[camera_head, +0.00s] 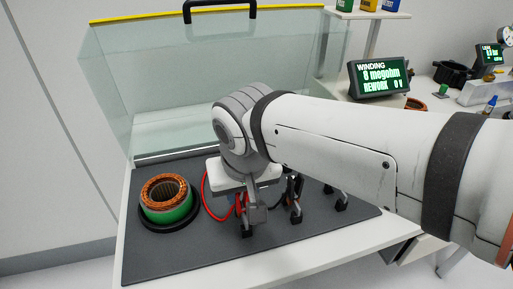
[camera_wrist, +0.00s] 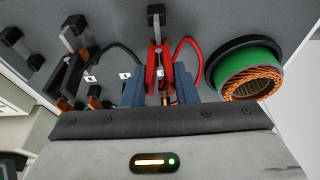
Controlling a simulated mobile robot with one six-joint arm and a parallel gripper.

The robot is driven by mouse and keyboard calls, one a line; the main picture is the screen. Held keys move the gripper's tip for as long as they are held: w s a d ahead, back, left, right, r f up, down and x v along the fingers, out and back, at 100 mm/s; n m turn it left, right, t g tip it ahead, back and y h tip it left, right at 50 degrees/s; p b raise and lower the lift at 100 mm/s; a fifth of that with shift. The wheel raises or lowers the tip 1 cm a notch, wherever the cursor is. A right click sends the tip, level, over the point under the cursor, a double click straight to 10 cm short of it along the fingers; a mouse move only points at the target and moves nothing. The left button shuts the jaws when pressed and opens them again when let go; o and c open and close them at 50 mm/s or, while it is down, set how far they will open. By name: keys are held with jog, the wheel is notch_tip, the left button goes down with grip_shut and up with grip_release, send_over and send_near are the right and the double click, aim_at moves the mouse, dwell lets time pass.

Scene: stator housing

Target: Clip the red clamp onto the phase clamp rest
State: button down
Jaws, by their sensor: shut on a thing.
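The red clamp (camera_wrist: 153,62) stands between the blue fingers of my gripper (camera_wrist: 160,84) in the wrist view, and the gripper is shut on it. A red cable (camera_wrist: 193,43) loops from it. A grey rest post with a black end (camera_wrist: 156,18) stands directly beyond the clamp's tip; I cannot tell whether the clamp touches it or is clipped on. In the head view a little of the red clamp (camera_head: 239,206) shows below my wrist, by the front left post (camera_head: 247,228). My arm hides most of the clamp there.
A green stator with copper windings (camera_head: 167,205) stands left on the dark mat (camera_head: 165,262). More posts (camera_wrist: 75,27) and a black cable (camera_wrist: 122,52) are beside the clamp. A clear guard (camera_head: 190,90) stands behind. A display (camera_head: 379,77) reads "WINDING 8 megohm REWORK".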

jog(key=shift+f, duration=0.15)
jog(key=c, duration=1.1)
grip_release()
jog(key=shift+o, duration=0.5)
jog(key=shift+r, duration=0.3)
jog(key=shift+p+v, duration=1.6)
jog(key=shift+v, duration=0.4)
jog(key=shift+s, duration=0.1)
jog(key=p+v, duration=0.1)
jog(key=v, duration=0.6)
jog(key=shift+s+r, duration=0.25)
jog(key=shift+r, duration=0.1)
